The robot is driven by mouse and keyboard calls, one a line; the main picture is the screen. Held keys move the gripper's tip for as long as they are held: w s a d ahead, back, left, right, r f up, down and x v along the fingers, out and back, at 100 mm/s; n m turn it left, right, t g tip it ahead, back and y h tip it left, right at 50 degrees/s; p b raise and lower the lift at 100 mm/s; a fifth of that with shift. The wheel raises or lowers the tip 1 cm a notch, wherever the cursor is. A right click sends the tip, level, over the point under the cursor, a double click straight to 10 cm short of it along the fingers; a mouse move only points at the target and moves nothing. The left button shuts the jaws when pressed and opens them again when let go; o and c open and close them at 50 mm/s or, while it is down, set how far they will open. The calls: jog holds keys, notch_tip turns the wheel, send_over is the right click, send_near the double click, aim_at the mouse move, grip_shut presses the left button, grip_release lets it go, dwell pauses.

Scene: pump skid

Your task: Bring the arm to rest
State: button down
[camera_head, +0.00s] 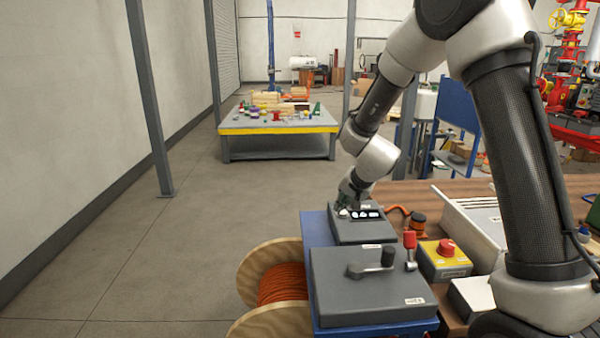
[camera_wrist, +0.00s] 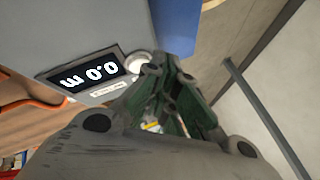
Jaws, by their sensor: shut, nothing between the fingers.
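My arm reaches from the right down over the bench in the head view. My gripper (camera_head: 354,192) is just above the left end of a grey box with a dark display (camera_head: 366,214). In the wrist view my gripper (camera_wrist: 158,70) has its green-sided fingers shut, with nothing seen between them. A round white knob (camera_wrist: 138,63) sits beside the display, close to the fingertips. I cannot tell whether they touch it.
A grey box with a crank handle (camera_head: 372,267) stands in front of the display box. A yellow box with a red button (camera_head: 446,250) and a red-topped lever (camera_head: 410,243) are to the right. A cable reel (camera_head: 272,285) stands at left. The left floor is clear.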

jog(key=s+n+g, duration=0.1)
jog(key=s, duration=0.2)
jog(key=s+r, duration=0.1)
jog(key=s, duration=0.1)
jog(key=s+r+n+g+y, duration=0.1)
jog(key=s, duration=0.2)
jog(key=shift+s+d+n+g, duration=0.3)
jog(key=s+d+r+n+h, duration=0.1)
jog(key=s+d+r, duration=0.4)
jog(key=s, duration=0.4)
jog(key=s+d+r+n+h, duration=0.1)
jog(key=s+d+r, duration=0.5)
jog(key=s, duration=0.3)
jog(key=s+d+r+n+h, duration=0.1)
jog(key=s+d+r, duration=0.5)
jog(key=s, duration=0.4)
jog(key=shift+d+r+h, duration=0.2)
jog(key=shift+h, duration=0.1)
jog(key=shift+s, duration=0.1)
